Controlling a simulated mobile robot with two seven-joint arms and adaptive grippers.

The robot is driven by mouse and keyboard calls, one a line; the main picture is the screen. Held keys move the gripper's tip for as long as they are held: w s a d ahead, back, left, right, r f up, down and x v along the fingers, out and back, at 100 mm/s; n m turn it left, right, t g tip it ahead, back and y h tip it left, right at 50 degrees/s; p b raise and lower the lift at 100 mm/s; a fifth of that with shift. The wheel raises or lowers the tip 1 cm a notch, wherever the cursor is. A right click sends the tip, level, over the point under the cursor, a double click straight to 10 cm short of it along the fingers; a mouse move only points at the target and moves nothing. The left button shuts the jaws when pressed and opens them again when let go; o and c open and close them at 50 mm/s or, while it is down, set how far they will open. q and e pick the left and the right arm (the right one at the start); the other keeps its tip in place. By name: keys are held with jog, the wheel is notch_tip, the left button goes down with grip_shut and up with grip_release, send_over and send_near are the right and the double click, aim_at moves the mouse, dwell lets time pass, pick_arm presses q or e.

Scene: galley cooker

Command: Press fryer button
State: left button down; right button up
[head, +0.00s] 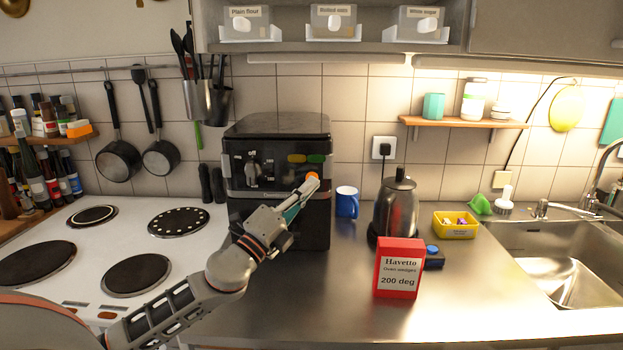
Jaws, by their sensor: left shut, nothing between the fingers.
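My left forearm hides part of the fryer's lower front. My right gripper is not in view.
A blue mug (347,202) stands close right of the fryer, then a kettle (396,209). A red Havetto box (399,268) stands in front of the kettle. The hob (155,260) lies left.

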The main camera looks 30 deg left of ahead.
pick_arm(q)
jog(key=shift+s, duration=0.1)
jog(key=s+d, duration=0.1)
jog(key=s+p, duration=0.1)
jog(key=s+d, duration=0.1)
jog(key=s, duration=0.1)
jog(key=shift+s+d, duration=0.1)
jog(key=shift+d, duration=0.25)
dwell(0.3)
dwell(0.8)
